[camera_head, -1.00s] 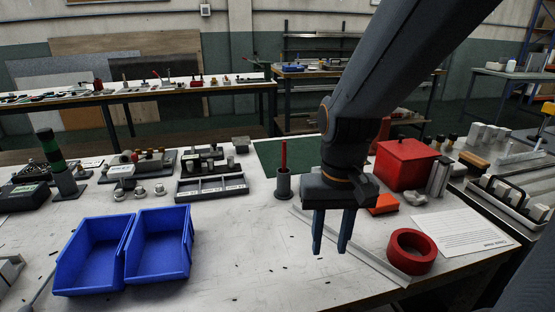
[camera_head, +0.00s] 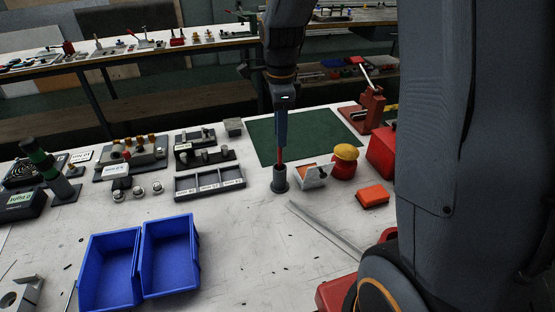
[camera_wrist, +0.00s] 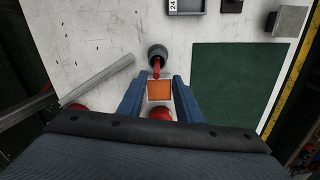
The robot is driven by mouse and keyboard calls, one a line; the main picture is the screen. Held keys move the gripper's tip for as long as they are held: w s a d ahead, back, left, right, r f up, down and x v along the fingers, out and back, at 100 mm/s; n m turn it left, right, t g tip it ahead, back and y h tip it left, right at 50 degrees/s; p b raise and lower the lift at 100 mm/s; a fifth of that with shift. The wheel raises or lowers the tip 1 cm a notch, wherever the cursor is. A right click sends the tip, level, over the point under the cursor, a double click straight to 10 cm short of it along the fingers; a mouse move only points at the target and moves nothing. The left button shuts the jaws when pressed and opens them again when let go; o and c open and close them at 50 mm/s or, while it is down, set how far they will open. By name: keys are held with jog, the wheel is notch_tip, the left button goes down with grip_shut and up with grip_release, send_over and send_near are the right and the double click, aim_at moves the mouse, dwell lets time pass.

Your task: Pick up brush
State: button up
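The brush (camera_head: 281,156) shows as a thin red handle standing upright in a small dark round cup (camera_head: 280,181) on the white table. Its lower end is hidden in the cup. My gripper (camera_head: 281,143) points down directly over the cup, its fingers seen edge-on and overlapping the handle's upper part. In the wrist view, my gripper (camera_wrist: 157,84) has its two blue fingers apart. The red handle (camera_wrist: 156,70) lies in line with the gap, near the fingertips; I cannot tell how far it is between them. No contact is visible.
Two blue bins (camera_head: 110,270) stand at front left, with a grey divided tray (camera_head: 210,183) behind. A green mat (camera_head: 300,135) lies behind the cup. A red pot with a yellow top (camera_head: 345,165) and an orange block (camera_head: 372,195) are to the right. A metal bar (camera_head: 325,228) lies in front.

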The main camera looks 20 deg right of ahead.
aim_at(280, 169)
jog(key=shift+s+a+f+p, duration=0.15)
jog(key=shift+f+p, duration=0.4)
jog(key=shift+f, duration=1.4)
jog(key=shift+s+f+p, duration=0.2)
jog(key=shift+f+p, duration=0.3)
jog(key=shift+f, duration=1.45)
grip_shut()
